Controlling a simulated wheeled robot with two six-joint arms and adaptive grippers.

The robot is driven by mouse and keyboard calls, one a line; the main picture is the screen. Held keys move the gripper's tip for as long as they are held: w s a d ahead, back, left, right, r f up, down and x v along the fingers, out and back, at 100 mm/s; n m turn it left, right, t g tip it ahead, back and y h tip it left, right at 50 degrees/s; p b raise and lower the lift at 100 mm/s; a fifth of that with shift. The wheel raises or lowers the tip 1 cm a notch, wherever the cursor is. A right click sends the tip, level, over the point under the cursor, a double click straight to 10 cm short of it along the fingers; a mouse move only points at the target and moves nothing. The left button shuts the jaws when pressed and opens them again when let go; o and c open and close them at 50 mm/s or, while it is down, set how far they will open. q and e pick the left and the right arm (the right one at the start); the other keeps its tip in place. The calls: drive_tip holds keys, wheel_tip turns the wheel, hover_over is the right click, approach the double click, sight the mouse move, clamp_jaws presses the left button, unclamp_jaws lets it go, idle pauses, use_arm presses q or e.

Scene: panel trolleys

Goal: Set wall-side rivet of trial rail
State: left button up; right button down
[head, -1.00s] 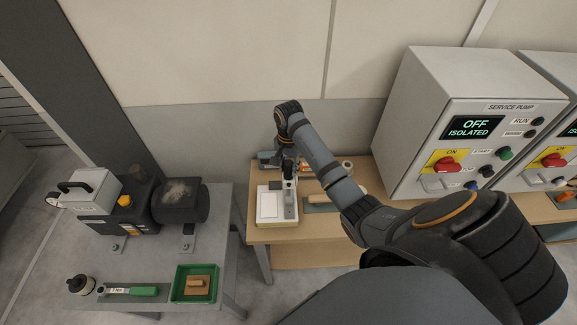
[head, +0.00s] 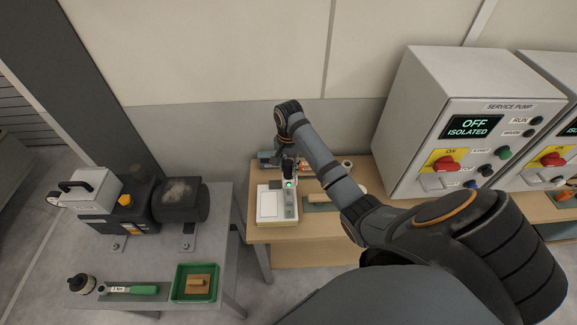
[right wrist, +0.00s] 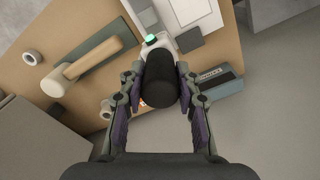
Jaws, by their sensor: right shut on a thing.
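My right gripper (head: 287,165) reaches down over the wooden table from the right; it also shows in the right wrist view (right wrist: 160,74). Its fingers are shut on the black, rounded handle (right wrist: 160,92) of an upright tool. A green light (head: 289,184) glows at the foot of the tool, by the far end of a narrow pale strip (head: 291,210). The strip lies along the right side of a white tray (head: 268,222), beside a white card (head: 267,204). The tool hides the strip's far end, so I cannot see the rivet there. My left gripper is out of view.
A dark green mat (right wrist: 82,82) with a wooden-handled piece lies right of the tray in the head view. A service pump panel (head: 470,128) reads OFF ISOLATED. A grey bench (head: 90,232) at left bears a motor and a green tray (head: 195,298).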

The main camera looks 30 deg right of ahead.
sight(289, 162)
drive_tip(key=shift+s+f, duration=0.1)
drive_tip(key=shift+w+r, duration=0.25)
drive_tip(key=shift+r, duration=1)
drive_tip(key=shift+s+r, duration=0.1)
drive_tip(key=shift+r, duration=0.65)
